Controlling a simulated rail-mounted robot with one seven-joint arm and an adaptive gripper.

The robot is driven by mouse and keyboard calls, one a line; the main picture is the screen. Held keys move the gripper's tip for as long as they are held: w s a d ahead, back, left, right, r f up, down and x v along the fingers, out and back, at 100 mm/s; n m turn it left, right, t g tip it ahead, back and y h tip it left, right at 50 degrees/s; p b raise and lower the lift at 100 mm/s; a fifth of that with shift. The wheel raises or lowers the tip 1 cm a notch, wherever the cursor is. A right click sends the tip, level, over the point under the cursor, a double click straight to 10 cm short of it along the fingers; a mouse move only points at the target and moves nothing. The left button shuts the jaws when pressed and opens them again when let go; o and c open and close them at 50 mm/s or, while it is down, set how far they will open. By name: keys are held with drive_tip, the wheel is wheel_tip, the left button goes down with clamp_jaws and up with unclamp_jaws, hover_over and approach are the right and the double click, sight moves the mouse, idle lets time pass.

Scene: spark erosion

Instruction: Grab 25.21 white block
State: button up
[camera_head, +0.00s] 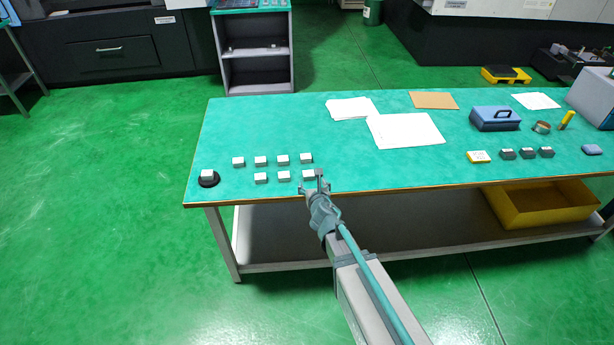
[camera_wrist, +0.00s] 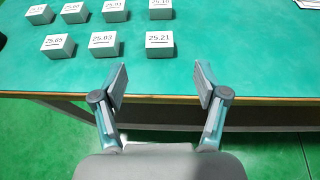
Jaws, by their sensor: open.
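The white block labelled 25.21 (camera_wrist: 159,43) sits on the green table top near its front edge. In the wrist view it is ahead of my gripper (camera_wrist: 160,85), in line with the gap between the fingers and apart from them. My gripper is open and empty. In the head view the same block (camera_head: 308,175) is at the right end of the front row, beside my gripper (camera_head: 316,184), which partly covers it. A block labelled 25.03 (camera_wrist: 103,44) and a block labelled 25.65 (camera_wrist: 58,46) stand to its left.
A back row of several similar blocks (camera_head: 261,160) stands behind. White papers (camera_head: 404,131), a blue box (camera_head: 495,118) and dark blocks (camera_head: 526,153) lie further right. The table's front edge (camera_wrist: 200,98) runs below my fingers.

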sight(308, 173)
drive_tip(key=x, duration=1)
drive_tip(key=shift+w+a+f, duration=0.15)
drive_tip(key=shift+w+f, duration=0.05)
drive_tip(key=shift+w, duration=0.05)
clamp_jaws()
